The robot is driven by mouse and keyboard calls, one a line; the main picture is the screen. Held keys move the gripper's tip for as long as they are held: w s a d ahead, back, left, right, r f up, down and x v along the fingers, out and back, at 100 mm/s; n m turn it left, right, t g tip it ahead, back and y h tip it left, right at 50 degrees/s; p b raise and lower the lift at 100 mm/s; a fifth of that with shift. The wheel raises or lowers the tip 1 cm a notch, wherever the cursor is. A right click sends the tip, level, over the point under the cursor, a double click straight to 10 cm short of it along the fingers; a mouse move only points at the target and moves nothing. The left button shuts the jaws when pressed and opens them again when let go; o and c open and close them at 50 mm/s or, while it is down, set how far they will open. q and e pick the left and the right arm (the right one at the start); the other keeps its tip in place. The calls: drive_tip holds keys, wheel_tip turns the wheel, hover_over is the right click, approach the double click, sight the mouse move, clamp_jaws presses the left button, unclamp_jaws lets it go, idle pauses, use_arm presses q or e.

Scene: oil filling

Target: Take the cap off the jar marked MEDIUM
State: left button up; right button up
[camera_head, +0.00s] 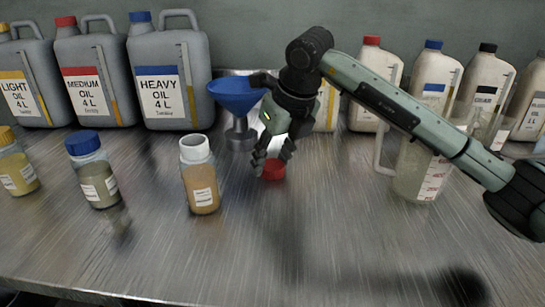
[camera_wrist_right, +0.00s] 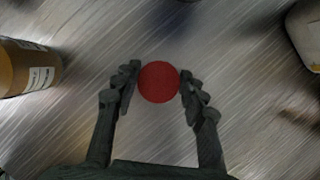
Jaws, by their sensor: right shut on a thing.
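The red cap (camera_head: 273,170) is between the fingertips of my right gripper (camera_head: 272,157), low over the table or on it; I cannot tell which. In the right wrist view the gripper (camera_wrist_right: 160,80) has a finger on each side of the round red cap (camera_wrist_right: 158,84). An uncapped jar (camera_head: 202,188) with amber contents and an open white neck stands upright to the left of the gripper. Its label is too small to read. Part of a jar (camera_wrist_right: 28,68) also shows in the right wrist view. My left gripper is out of view.
A blue-capped jar (camera_head: 93,170) and a yellow-capped jar (camera_head: 15,165) stand to the left. Large grey oil canisters (camera_head: 170,60) line the back left. A blue funnel (camera_head: 236,97) stands behind the gripper. A clear measuring jug (camera_head: 415,172) is at right. The front table is clear.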

drive_tip(key=shift+f, duration=0.1)
drive_tip(key=o, duration=0.7)
